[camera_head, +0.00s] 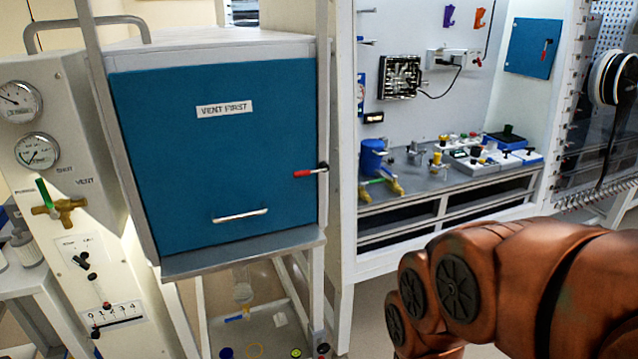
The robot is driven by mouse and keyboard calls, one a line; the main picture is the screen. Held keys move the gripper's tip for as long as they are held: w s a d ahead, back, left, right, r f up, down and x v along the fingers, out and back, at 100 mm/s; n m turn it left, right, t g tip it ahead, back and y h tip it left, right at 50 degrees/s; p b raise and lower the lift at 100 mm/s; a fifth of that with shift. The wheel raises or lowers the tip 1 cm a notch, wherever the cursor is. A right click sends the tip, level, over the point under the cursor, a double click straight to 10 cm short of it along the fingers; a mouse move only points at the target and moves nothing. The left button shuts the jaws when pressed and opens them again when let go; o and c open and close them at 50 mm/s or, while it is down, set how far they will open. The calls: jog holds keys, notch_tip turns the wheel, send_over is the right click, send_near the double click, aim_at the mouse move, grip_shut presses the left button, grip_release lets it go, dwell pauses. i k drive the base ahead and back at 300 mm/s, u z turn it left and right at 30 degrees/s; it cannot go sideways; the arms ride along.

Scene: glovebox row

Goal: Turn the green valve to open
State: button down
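The green valve handle (44,194) sits on a brass valve body (62,211) on the pale side panel at the far left. The handle stands nearly upright, tilted slightly to the left, across the roughly level brass body. The labels "SHUT" and "VENT" are printed above and to the right of it. My copper-coloured arm fills the lower right, well apart from the valve. My gripper is not in view.
Two gauges (37,151) sit above the valve, with switches below. A blue door (215,145) marked "VENT FIRST" has a red-tipped latch (311,172) and a white handle (240,215). A white-framed bench (440,185) with small equipment stands to the right.

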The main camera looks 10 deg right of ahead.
aim_at(362, 185)
jog(key=u, duration=0.3)
jog(key=i, duration=1.05)
jog(key=u, duration=0.05)
